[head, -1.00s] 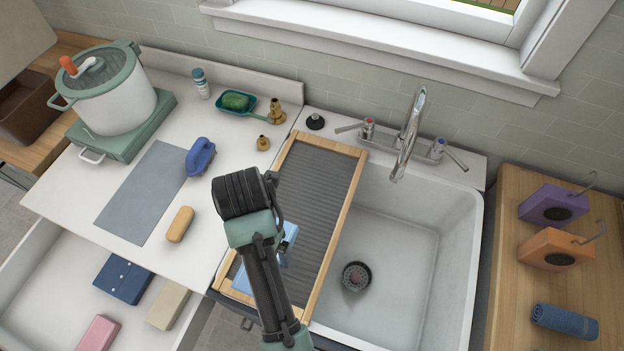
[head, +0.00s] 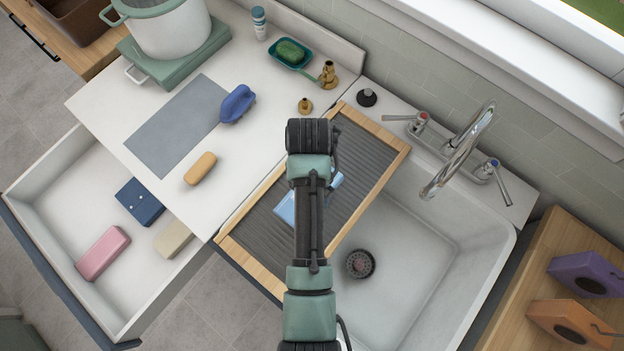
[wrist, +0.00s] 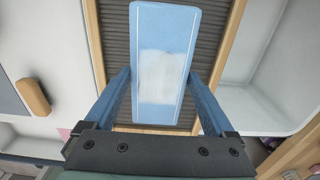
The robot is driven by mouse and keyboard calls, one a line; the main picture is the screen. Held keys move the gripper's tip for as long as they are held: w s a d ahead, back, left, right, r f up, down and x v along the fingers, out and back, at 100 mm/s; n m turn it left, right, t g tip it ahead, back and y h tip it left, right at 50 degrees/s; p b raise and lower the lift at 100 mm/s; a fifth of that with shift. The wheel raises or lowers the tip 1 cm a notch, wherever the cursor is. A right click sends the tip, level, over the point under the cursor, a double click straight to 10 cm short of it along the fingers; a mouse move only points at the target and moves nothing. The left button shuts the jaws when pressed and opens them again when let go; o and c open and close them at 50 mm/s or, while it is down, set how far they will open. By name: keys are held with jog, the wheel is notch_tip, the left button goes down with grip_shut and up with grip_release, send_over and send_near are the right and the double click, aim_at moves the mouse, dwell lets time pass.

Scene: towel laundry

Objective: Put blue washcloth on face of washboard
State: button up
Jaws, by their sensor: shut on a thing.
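The washboard has a wooden frame (head: 255,262) and a dark ribbed face (head: 352,150); it lies across the left side of the sink. The light blue washcloth (head: 285,208) is over the ribbed face, partly hidden by my arm. In the wrist view the washcloth (wrist: 165,25) is a flat, folded rectangle with a pale patch, lined up along the board (wrist: 116,45). My gripper (wrist: 160,78) has its blue fingers at both sides of the washcloth and is shut on it. Whether the cloth touches the ribs is unclear.
The sink basin (head: 415,250) and faucet (head: 460,150) are right of the board. A blue brush (head: 237,104), a tan bar (head: 201,168) and a brass piece (head: 304,105) stand on the counter to the left. An open drawer (head: 75,190) holds several folded cloths or blocks.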

jog(key=shift+f, duration=2.25)
jog(key=shift+f, duration=0.2)
jog(key=o, duration=1.1)
jog(key=shift+c, duration=0.2)
jog(key=shift+r, duration=0.1)
